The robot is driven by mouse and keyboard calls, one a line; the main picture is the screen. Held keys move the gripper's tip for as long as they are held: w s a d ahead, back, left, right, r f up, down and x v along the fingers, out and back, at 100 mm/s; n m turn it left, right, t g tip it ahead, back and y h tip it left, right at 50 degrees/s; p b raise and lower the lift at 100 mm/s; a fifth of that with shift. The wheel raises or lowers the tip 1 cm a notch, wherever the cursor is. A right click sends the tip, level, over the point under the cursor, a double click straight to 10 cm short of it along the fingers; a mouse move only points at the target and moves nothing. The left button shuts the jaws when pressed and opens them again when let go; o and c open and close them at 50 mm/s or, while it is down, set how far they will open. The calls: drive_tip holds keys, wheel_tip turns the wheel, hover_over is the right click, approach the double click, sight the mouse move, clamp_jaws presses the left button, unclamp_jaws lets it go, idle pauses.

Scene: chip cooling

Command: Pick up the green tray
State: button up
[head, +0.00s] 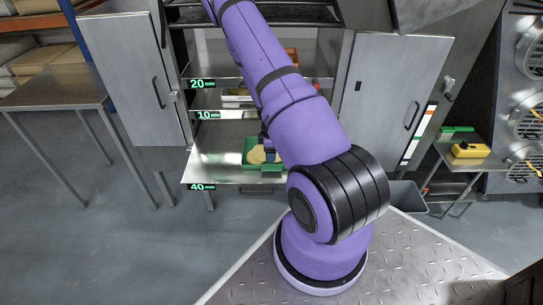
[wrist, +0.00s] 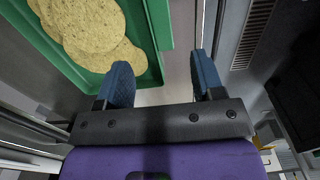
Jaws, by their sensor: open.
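The green tray (head: 265,168) sits on the steel shelf marked 40 in the head view, with round yellow chips (head: 257,156) in it. In the wrist view the tray (wrist: 158,25) fills the upper left, and its right wall points down toward the gap between my fingers. My gripper (wrist: 163,70) is open and empty. Its left finger overlaps the tray in the picture, and its right finger is outside the wall. Contact cannot be told. In the head view my arm hides part of the gripper (head: 268,148).
Shelves marked 20 (head: 201,84) and 10 (head: 207,115) lie above, holding other trays partly behind my arm. Steel cabinet doors (head: 385,105) stand open at both sides. A small table with a yellow item (head: 470,150) is at right; a steel table (head: 60,85) is at left.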

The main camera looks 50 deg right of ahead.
sight(271, 168)
drive_tip(key=shift+s+f, duration=0.15)
drive_tip(key=shift+f, duration=4.5)
drive_tip(key=shift+c, duration=0.4)
clamp_jaws()
